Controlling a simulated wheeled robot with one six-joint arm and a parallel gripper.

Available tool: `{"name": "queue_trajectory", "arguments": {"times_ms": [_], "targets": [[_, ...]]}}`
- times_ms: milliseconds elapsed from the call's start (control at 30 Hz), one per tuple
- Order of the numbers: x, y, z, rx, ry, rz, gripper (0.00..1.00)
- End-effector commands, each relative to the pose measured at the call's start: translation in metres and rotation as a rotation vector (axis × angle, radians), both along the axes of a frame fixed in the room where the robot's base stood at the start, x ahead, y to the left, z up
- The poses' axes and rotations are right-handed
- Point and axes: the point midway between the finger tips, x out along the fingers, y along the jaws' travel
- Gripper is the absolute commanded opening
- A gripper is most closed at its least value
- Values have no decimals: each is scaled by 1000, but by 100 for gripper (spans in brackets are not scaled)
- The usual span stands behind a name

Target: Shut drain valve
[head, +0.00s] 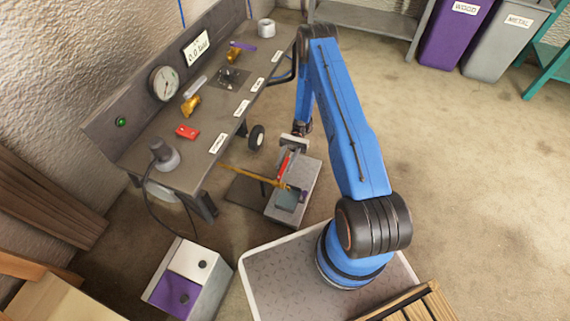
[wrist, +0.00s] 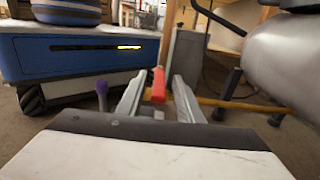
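A red lever or handle (wrist: 158,86) stands upright between the two fingers of my gripper (wrist: 158,76) in the wrist view. Gaps show on both sides of it, so the fingers are open around it, not closed on it. In the head view the red part (head: 283,165) shows low beside the bench, just below my gripper (head: 290,152). It is near a brass-coloured pipe (head: 245,174), which also shows in the wrist view (wrist: 240,105). I cannot tell for sure that this red part is the drain valve; no readable label marks it.
The bench (head: 150,170) carries a gauge (head: 163,83), a display reading 0.0, brass fittings (head: 190,106) and a red block (head: 187,132). A grey stand (head: 307,180) is under my gripper. A purple knob (wrist: 102,92) is left of the fingers. Open floor lies right.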

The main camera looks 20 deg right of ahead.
Motion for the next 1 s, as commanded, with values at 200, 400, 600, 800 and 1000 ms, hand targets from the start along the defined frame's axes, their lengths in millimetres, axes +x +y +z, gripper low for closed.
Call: {"name": "queue_trajectory", "arguments": {"times_ms": [200,400,600,800,1000], "targets": [[1,-1,0,0,0,-1,33],[15,-14,-1,-1,-1,-2,33],[44,-39,-1,0,-1,-2,33],[74,-66,-2,-1,-2,-1,33],[103,-91,-1,-1,-2,-1,33]]}}
